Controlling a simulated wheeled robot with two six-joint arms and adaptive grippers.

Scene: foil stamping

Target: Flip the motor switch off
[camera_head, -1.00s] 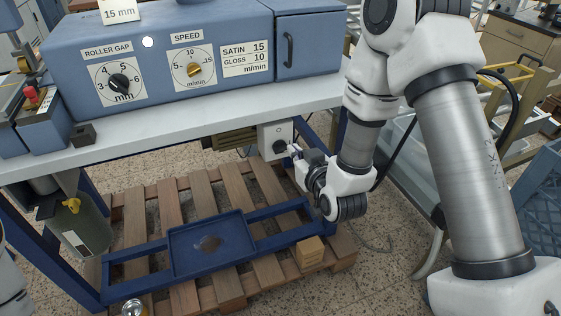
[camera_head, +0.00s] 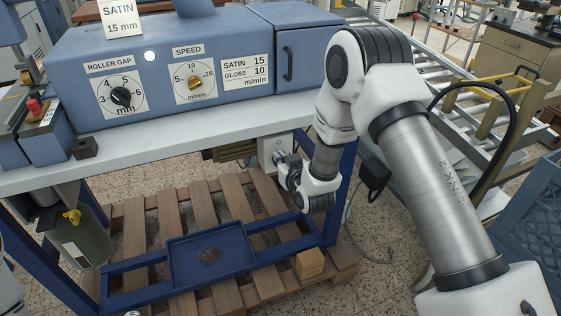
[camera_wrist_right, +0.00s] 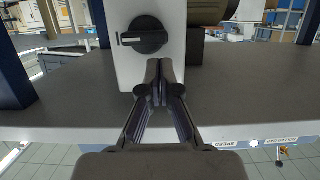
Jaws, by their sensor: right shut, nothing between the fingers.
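The motor switch is a black rotary knob (camera_wrist_right: 145,36) with a white pointer mark. The mark lies roughly level in the right wrist view and points left there. The knob sits on a pale switch box (camera_wrist_right: 178,65), which hangs under the bench and also shows in the head view (camera_head: 268,146). My right gripper (camera_wrist_right: 160,82) is shut and empty, its fingertips just short of the knob in the picture; I cannot tell whether they touch. In the head view the right gripper (camera_head: 281,160) is in front of the box and hides the knob. My left gripper is out of view.
The bench top (camera_head: 190,133) overhangs the box, and a blue bench leg (camera_head: 347,170) stands to its right. A dark motor housing (camera_head: 232,151) is left of the box. Below are a blue tray (camera_head: 225,272), wooden pallet (camera_head: 135,225) and small wood block (camera_head: 309,264).

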